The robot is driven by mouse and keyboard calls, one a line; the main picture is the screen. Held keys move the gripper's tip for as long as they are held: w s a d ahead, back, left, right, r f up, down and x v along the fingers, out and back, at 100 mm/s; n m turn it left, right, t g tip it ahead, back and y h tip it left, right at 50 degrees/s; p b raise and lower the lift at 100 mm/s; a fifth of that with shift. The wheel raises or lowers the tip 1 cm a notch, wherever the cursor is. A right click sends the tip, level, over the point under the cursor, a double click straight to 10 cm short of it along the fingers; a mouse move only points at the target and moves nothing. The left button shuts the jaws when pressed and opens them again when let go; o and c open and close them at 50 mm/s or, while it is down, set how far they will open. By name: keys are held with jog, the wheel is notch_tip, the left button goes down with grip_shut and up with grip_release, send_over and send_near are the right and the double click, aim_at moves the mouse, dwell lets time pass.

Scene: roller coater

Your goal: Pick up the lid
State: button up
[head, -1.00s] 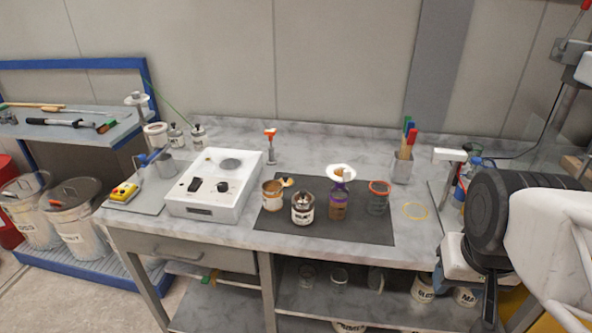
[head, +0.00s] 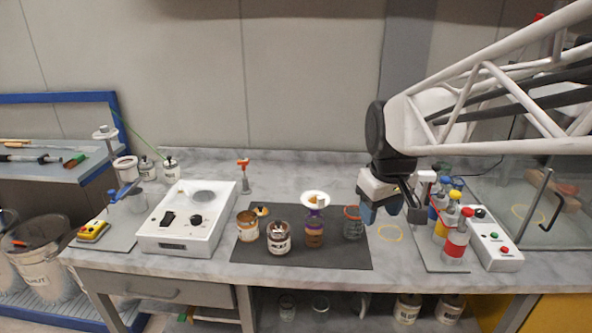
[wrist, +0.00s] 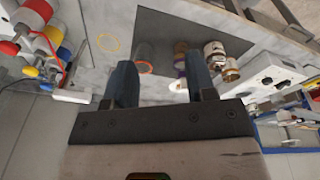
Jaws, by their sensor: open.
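No lid stands out clearly. A small amber-and-dark round piece (head: 262,211), perhaps the lid, lies on the dark mat (head: 335,255) behind an open brown-rimmed can (head: 247,226). A labelled jar (head: 278,238) stands beside that can. A purple-banded amber bottle (head: 314,232) has a white funnel-like top (head: 316,200). A clear jar with a red rim (head: 352,222) stands at the mat's right. My gripper (head: 392,208) is open and empty, fingers down, above the bench just right of this jar. Its blue-grey fingers also show in the wrist view (wrist: 160,62).
A white hotplate-like device (head: 187,215) is left of the mat. Right of my gripper are several capped bottles (head: 456,240) and a box with buttons (head: 495,243), near a glass enclosure (head: 530,200). A yellow ring (head: 390,232) marks fairly clear bench below my gripper.

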jog(key=w+a+f+n, duration=0.1)
jog(key=w+a+n, duration=0.1)
jog(key=w+a, duration=0.2)
jog(key=w+a+f+n, duration=0.2)
jog(key=w+a, duration=0.3)
jog(key=w, duration=0.4)
jog(key=w+a+f+n+g, duration=0.1)
jog(key=w+a+n, duration=0.1)
jog(key=w+a, duration=0.3)
jog(key=shift+w+f+n, duration=0.15)
jog(key=shift+w+n, duration=0.15)
jog(key=shift+w, duration=0.75)
jog(key=w+a+f+n, duration=0.3)
jog(key=w+a+f, duration=0.1)
jog(key=w+a, duration=0.25)
jog(key=n, duration=0.3)
send_over(260, 206)
jog(key=shift+g, duration=0.4)
notch_tip(260, 206, down, 8)
jog(key=shift+r, duration=0.15)
jog(key=shift+f, duration=1.3)
